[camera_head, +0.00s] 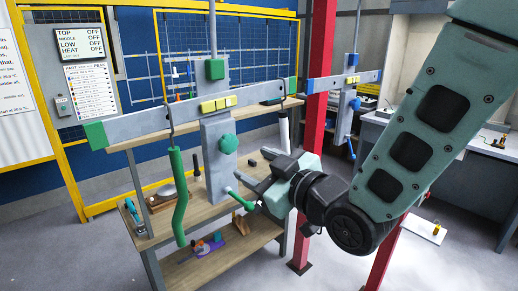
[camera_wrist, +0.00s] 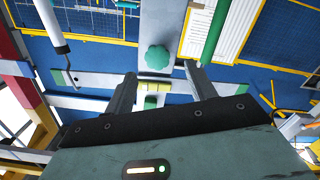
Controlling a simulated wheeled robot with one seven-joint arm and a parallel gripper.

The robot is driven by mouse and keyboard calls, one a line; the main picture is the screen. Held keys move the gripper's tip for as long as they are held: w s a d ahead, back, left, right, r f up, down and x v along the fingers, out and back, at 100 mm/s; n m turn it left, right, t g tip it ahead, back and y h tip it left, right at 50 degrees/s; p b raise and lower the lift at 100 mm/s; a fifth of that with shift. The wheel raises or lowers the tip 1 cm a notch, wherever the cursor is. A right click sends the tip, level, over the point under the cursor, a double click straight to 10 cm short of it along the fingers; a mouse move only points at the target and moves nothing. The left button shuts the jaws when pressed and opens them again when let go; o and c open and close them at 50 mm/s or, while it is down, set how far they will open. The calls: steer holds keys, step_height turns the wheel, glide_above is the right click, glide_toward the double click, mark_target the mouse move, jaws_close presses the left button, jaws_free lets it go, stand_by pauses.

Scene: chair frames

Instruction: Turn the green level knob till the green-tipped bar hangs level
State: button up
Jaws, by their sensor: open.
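The green level knob (camera_head: 228,144) is a lobed knob on the grey upright plate below the bar. The green-tipped bar (camera_head: 150,120) is grey with yellow blocks at its middle; in the head view its left end sits lower than its right. My gripper (camera_head: 257,172) is open and empty, to the lower right of the knob and apart from it. In the wrist view the knob (camera_wrist: 157,58) appears between and beyond the fingertips of my gripper (camera_wrist: 160,70), with nothing held. The bar (camera_wrist: 95,80) crosses behind the fingers there.
A green hanging cylinder (camera_head: 180,200) and a white one (camera_head: 284,132) hang from the bar. A green-ended lever (camera_head: 240,200) sticks out below the plate. A red post (camera_head: 318,60) and a second, blue-ended bar (camera_head: 345,80) are to the right.

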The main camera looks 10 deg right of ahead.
mark_target(230, 146)
steer(key=shift+t, duration=0.3)
steer(key=p+x, duration=0.1)
steer(key=x, duration=0.2)
steer(key=r+p+x, duration=0.1)
steer(key=x, duration=0.2)
steer(key=p+x, duration=0.2)
steer(key=x, duration=0.1)
steer(key=shift+w+r, duration=0.1)
steer(key=shift+r, duration=0.1)
steer(key=shift+f, duration=0.2)
steer(key=c, duration=0.6)
